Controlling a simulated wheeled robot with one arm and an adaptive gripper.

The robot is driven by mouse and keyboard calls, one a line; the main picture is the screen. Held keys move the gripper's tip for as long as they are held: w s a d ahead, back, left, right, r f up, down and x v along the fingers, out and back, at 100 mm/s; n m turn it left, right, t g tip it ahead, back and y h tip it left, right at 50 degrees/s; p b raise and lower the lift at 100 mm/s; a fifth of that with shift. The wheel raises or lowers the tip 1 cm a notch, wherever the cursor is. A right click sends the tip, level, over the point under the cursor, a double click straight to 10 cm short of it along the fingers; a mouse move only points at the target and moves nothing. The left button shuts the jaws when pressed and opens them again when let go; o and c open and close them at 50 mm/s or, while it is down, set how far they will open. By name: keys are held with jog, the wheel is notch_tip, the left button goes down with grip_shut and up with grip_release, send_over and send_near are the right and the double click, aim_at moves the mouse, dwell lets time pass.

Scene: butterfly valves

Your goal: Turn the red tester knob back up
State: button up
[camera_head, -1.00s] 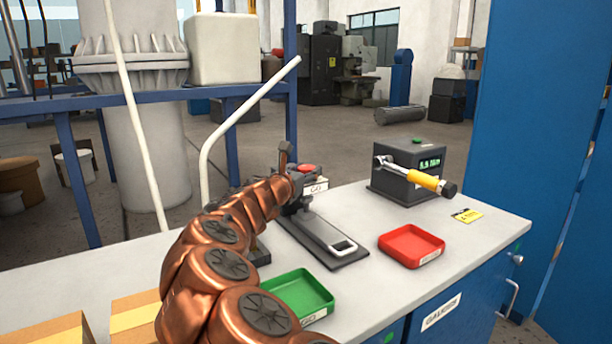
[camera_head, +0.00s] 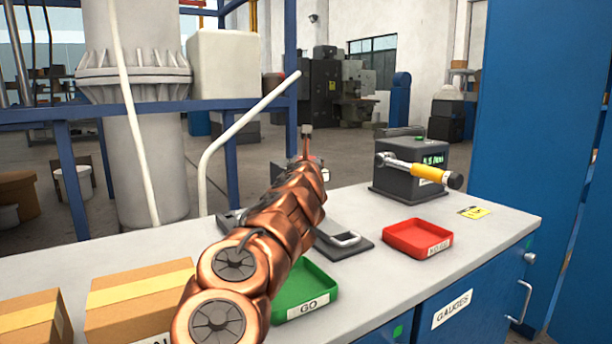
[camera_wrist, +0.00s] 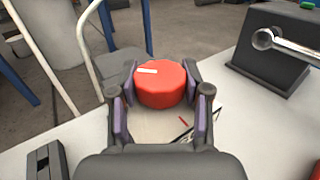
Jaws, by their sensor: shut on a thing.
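The red tester knob (camera_wrist: 162,86) sits between my gripper's two fingers in the wrist view, with a white mark on the left part of its top. My gripper (camera_wrist: 162,100) is shut on the knob, one finger at each side. Below the knob a pale plate with a dark line and a small red mark shows. In the head view my copper arm covers the knob and most of my gripper. The grey tester base with a pale handle loop (camera_head: 345,239) shows to the right of my arm.
A green GO tray (camera_head: 322,296) and a red tray (camera_head: 417,240) stand on the bench. Cardboard boxes (camera_head: 135,300) lie front left. A white bent pipe (camera_head: 240,125) rises behind my arm.

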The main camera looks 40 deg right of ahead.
jog(key=shift+d+f+n+t+y+b, duration=0.1)
jog(key=shift+n+t+y+b, duration=0.55)
jog(key=shift+y+b, duration=0.45)
jog(key=shift+f+n+t+y+b, duration=0.1)
jog(key=shift+n+t+y+b, duration=0.35)
jog(key=shift+n+y+b, duration=0.65)
jog(key=shift+s+d+r+n+t+y+b, duration=0.1)
jog(key=shift+n+t+y+b, duration=0.35)
jog(key=shift+y, duration=0.45)
jog(key=n+y, duration=0.2)
jog(key=y, duration=0.1)
jog(key=n+y, duration=0.1)
jog(key=shift+r+t+y, duration=0.25)
jog(key=shift+y, duration=0.05)
jog(key=shift+n+y+p, duration=0.85)
jog(key=shift+n+y, duration=0.45)
jog(key=shift+y, duration=0.7)
jog(key=shift+n+g+y+p, duration=0.6)
jog(key=shift+n+y+p, duration=0.15)
jog(key=shift+y, duration=0.45)
jog(key=shift+a+n+g+y+p, duration=0.2)
jog(key=shift+n+g+y+p, duration=0.4)
jog(key=shift+y, duration=0.4)
jog(key=shift+n+g+y+p, duration=1)
jog(key=shift+n+y+p, duration=0.6)
jog(key=shift+p, duration=0.5)
jog(key=shift+f+n+g+y+p, duration=0.2)
jog(key=shift+n+g+y+p, duration=0.55)
jog(key=shift+g+y+p, duration=0.5)
jog(key=shift+t, duration=0.25)
